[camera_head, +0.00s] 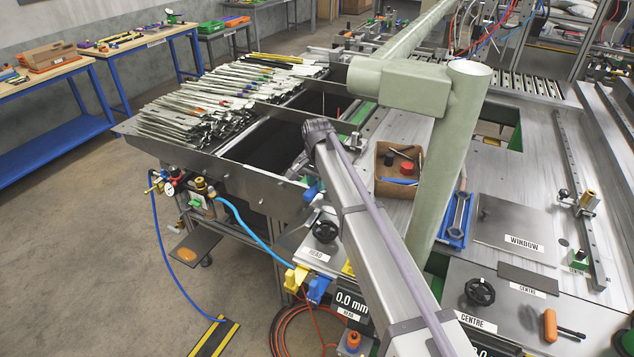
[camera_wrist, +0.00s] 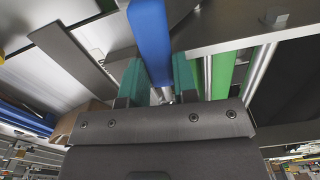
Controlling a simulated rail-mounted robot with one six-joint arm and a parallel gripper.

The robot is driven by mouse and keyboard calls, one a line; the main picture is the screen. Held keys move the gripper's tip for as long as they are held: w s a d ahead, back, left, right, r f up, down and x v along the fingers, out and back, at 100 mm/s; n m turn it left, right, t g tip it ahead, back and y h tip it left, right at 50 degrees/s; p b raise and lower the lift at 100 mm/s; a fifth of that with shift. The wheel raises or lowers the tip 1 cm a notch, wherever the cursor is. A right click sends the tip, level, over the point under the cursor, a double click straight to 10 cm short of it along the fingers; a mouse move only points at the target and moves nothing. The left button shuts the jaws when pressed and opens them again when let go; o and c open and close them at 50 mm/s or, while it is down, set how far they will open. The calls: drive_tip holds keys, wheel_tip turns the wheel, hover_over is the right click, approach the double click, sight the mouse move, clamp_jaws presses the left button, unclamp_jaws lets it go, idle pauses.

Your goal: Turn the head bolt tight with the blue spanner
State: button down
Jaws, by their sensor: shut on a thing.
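In the wrist view my gripper (camera_wrist: 157,88) has its two teal fingers shut on a blue bar, which I take to be the handle of the blue spanner (camera_wrist: 151,35). The handle runs away from the fingers to the top edge of the picture, so the spanner's jaw is out of view. A small grey bolt-like head (camera_wrist: 275,18) stands on the metal plate at the upper right; I cannot tell whether it is the head bolt. It is apart from the visible part of the handle. In the head view my arm hides the gripper.
A cardboard box (camera_head: 398,187) and a blue tray (camera_head: 455,232) with metal tools lie beyond my arm. Slide profiles (camera_head: 195,112) cover the left rack. An orange-handled screwdriver (camera_head: 550,325) lies right.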

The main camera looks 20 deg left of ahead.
drive_tip(key=shift+r+p, duration=1)
idle(1.1)
drive_tip(key=shift+r+p, duration=1.2)
drive_tip(key=c, duration=1.5)
unclamp_jaws()
clamp_jaws()
